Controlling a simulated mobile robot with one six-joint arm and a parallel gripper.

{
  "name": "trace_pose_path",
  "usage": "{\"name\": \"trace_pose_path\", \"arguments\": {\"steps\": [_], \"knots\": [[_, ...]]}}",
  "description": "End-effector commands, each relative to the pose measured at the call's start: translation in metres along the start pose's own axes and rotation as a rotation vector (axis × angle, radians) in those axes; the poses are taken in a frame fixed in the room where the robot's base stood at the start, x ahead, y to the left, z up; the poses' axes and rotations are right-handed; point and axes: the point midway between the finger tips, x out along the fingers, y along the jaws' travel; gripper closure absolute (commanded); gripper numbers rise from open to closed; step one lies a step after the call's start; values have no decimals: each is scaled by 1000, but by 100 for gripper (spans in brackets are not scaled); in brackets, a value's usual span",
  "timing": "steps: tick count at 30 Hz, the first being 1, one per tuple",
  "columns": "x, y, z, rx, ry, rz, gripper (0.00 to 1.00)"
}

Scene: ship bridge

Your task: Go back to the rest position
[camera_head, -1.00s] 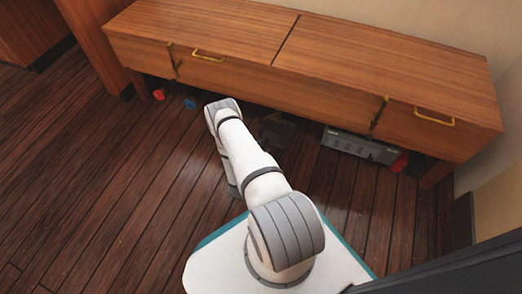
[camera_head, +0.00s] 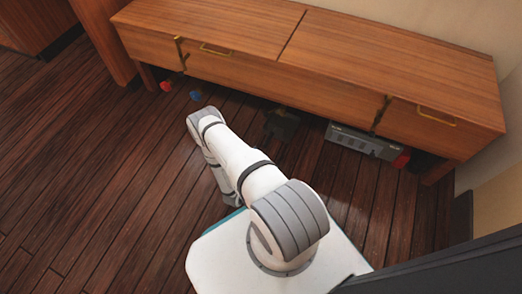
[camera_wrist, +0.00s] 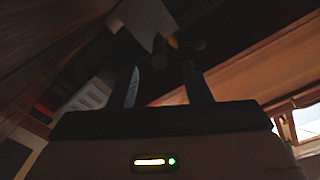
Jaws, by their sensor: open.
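My gripper (camera_wrist: 163,88) shows in the wrist view as two dark fingers standing apart, with nothing visible held between them. In the head view my white and grey arm reaches from my base toward the low wooden bench. Its far end bends down, and the gripper is hidden behind the arm there. The wrist view looks tilted under a wooden surface. A pale blocky shape (camera_wrist: 146,18) lies beyond the fingertips, too dark to name.
The wooden bench (camera_head: 340,58) runs along the wall. Beneath it are a grey case (camera_head: 362,142), a dark object (camera_head: 281,122), a red item (camera_head: 402,160), a small red piece (camera_head: 166,86) and a blue piece (camera_head: 196,95). The plank floor (camera_head: 90,170) at left is clear.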

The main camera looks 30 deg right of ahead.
Motion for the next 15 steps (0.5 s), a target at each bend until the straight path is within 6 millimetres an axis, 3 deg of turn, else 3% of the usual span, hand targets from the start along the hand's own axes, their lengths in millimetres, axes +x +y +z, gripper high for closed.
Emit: {"name": "trace_pose_path", "arguments": {"steps": [11,15], "knots": [[0,0,0,0,0,1,56],[8,1,1,2,1,2,56]]}}
